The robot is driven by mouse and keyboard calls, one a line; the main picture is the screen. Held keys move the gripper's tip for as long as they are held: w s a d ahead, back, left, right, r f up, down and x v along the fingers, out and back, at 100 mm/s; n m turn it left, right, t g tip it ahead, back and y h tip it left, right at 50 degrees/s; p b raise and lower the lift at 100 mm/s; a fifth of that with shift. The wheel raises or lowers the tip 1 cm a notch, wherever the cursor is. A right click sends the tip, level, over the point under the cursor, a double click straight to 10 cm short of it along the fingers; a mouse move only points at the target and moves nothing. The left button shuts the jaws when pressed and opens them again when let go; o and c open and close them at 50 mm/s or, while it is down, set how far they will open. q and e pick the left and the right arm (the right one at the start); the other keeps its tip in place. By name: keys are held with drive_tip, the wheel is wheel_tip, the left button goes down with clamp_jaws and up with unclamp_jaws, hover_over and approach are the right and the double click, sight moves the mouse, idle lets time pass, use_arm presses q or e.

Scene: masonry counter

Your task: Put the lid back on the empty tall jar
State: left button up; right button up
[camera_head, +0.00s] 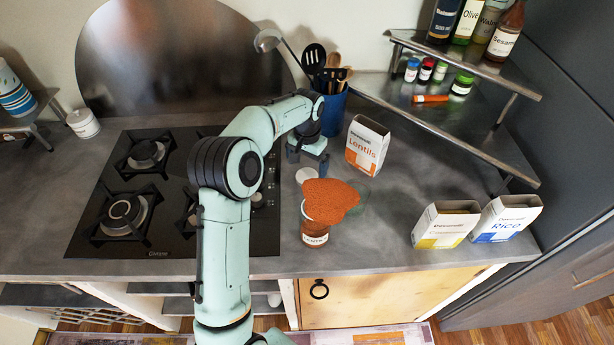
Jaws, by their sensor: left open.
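A jar (315,238) with a white label stands near the counter's front edge, filled with orange-brown contents. A wide orange-brown mass (332,196) covers its top and spreads to the right. Greenish clear glass (361,196) shows at the right of this mass, mostly hidden; I cannot tell whether it is the empty tall jar. A pale round disc, seemingly a lid (306,174), lies on the counter behind the mass. My left gripper (308,158) is open, pointing down just behind and above the disc, apart from it as far as I can tell. My right gripper is out of view.
A Lentils box (367,146) stands right of my left gripper. A blue utensil pot (333,112) is close behind it. Two boxes, one marked Rice (506,219), stand at the right. The hob (150,215) lies left. A metal shelf (470,65) with bottles fills the back corner.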

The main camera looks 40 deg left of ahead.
sight(307, 177)
use_arm(q)
wheel_tip(307, 177, down, 5)
drive_tip(key=shift+s+a+r, duration=0.1)
idle(0.3)
drive_tip(key=c, duration=1)
